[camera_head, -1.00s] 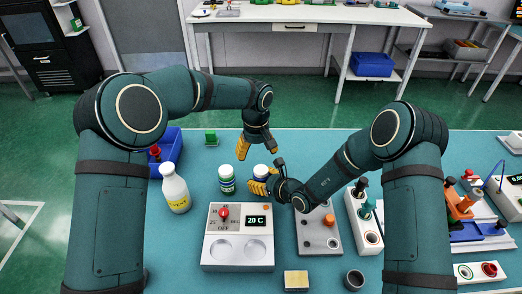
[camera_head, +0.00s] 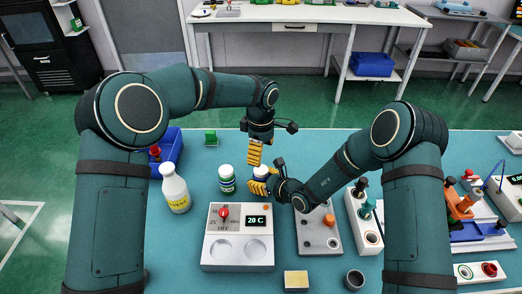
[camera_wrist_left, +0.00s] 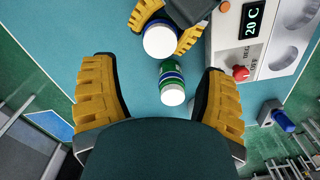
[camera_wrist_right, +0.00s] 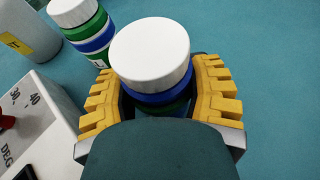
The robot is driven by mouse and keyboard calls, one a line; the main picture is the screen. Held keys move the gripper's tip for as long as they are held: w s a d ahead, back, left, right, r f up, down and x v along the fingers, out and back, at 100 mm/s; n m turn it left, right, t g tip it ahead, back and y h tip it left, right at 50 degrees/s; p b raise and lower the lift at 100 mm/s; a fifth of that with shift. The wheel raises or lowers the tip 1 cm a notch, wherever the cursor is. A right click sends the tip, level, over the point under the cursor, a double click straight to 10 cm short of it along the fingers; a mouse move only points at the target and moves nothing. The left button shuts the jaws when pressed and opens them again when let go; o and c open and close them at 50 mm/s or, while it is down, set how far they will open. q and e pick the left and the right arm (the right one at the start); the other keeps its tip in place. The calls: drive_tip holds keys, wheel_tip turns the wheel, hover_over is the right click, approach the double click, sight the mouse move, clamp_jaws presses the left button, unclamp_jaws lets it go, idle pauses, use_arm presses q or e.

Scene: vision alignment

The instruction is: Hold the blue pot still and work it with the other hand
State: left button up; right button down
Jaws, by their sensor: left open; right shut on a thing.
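The blue pot (camera_wrist_right: 155,85) has a white lid and a blue band under it. It stands upright on the table between the yellow fingers of my right gripper (camera_wrist_right: 160,100), which is shut on its sides. In the head view the pot (camera_head: 261,171) is partly hidden by the fingers. My left gripper (camera_head: 254,153) is open and empty, just behind and above the pot. In the left wrist view the lid (camera_wrist_left: 160,41) lies beyond the open left fingers (camera_wrist_left: 160,95), apart from them. A similar pot with a green band (camera_head: 227,180) stands just left.
A white bottle with a yellow label (camera_head: 175,188) and a blue bin (camera_head: 168,146) stand at left. A heater box with a 20 C display (camera_head: 238,250) is in front. A grey block (camera_head: 318,240) and a white rack (camera_head: 365,215) are at right. The table behind the pots is mostly clear.

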sight(261, 169)
use_arm(q)
drive_tip(key=shift+f, duration=0.1)
drive_tip(key=shift+f, duration=3.95)
clamp_jaws()
drive_tip(key=m, duration=0.9)
drive_tip(key=shift+m, duration=0.3)
drive_tip(key=m, duration=0.4)
